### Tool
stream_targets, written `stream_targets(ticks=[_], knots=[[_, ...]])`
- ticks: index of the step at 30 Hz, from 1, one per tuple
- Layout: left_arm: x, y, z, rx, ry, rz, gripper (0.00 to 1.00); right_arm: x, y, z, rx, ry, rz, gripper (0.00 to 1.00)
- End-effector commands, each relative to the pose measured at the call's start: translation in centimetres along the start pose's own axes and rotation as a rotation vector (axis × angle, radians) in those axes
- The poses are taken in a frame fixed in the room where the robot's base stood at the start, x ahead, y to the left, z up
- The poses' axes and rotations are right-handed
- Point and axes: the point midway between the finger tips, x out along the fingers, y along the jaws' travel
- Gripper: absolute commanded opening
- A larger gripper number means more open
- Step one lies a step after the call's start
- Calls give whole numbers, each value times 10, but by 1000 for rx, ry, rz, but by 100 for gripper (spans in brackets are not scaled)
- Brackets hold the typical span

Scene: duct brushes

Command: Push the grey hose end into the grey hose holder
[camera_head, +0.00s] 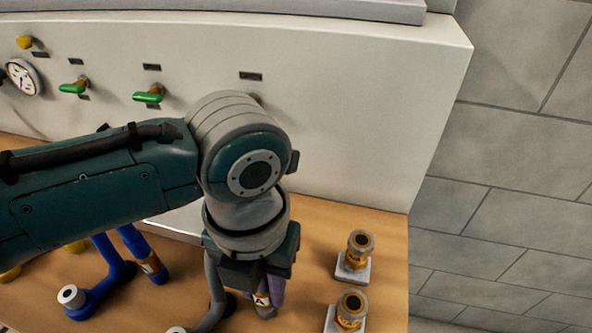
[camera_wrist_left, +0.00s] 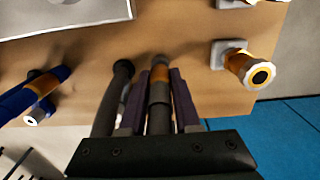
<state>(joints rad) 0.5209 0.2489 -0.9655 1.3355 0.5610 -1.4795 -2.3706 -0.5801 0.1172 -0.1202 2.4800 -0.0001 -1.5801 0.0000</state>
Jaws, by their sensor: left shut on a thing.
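My left gripper (camera_head: 268,297) points down over the right part of the wooden table in the head view. In the left wrist view its dark purple fingers (camera_wrist_left: 160,88) are shut on the grey hose end (camera_wrist_left: 159,112), which has an orange band. The grey hose (camera_head: 214,292) curves beside the gripper, and its dark length shows left of the fingers in the wrist view. No fitting in view is clearly marked as the grey hose holder, so I cannot tell which it is. My wrist hides part of the panel and table.
Two brass fittings on white plates, a rear one (camera_head: 354,257) and a front one (camera_head: 347,311), stand right of the gripper. A blue hose (camera_head: 110,262) lies to the left. The white panel (camera_head: 360,100) behind carries green-handled valves (camera_head: 148,96) and a gauge (camera_head: 23,78).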

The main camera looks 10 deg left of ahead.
Motion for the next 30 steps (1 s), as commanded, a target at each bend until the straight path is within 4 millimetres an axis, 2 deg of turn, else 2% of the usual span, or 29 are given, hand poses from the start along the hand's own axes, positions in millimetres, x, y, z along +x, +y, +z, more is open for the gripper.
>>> stream_targets(ticks=[10, 30], knots=[[-1, 0, 0, 0, -1, 0, 0, -3, 0, -1, -1, -1, 1, 100], [7, 0, 0, 0, 0, 0, 0, 3, 1, 1, -5, -1, 4, 100]])
